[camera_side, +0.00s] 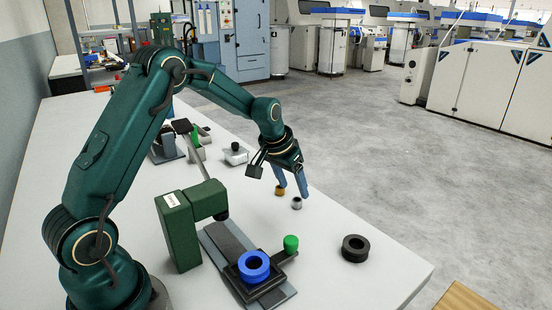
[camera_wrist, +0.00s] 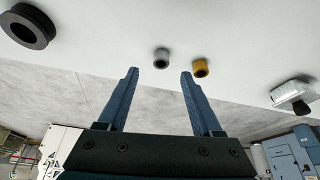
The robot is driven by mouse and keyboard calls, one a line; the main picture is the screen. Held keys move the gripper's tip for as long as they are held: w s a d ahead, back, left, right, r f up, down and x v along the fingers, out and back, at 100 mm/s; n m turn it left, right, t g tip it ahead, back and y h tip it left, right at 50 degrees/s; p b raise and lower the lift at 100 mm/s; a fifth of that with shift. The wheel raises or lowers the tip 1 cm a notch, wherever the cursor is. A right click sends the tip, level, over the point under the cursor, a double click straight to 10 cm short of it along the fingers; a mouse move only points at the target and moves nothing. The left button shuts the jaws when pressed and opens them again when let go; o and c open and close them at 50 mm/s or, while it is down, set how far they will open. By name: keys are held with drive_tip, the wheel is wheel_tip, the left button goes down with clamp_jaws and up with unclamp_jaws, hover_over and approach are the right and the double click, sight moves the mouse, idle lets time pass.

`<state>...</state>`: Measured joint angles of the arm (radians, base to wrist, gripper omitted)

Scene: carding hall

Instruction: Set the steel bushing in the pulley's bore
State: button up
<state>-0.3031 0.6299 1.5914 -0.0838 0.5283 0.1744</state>
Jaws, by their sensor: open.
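The steel bushing (camera_side: 297,203), a small grey ring, stands on the table in the side view; in the wrist view it (camera_wrist: 161,58) shows beyond the fingertips, between them. A brass-coloured bushing (camera_side: 279,190) stands close beside it, also in the wrist view (camera_wrist: 200,67). My gripper (camera_side: 292,188) is open and empty, pointing down, its fingers (camera_wrist: 159,74) near the two bushings. A blue pulley (camera_side: 253,266) with an open bore sits in a black holder (camera_side: 274,284) at the front. A loose black pulley (camera_side: 355,248) lies flat to its right, also in the wrist view (camera_wrist: 28,27).
A green press-like post (camera_side: 180,232) with an overhanging head stands behind the holder. A green knob (camera_side: 291,243) rises at the holder's right. The table's right edge is past the bushings.

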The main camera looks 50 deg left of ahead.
sight(297, 200)
drive_tip(key=shift+x, duration=2.55)
drive_tip(key=shift+s+a, duration=0.1)
clamp_jaws()
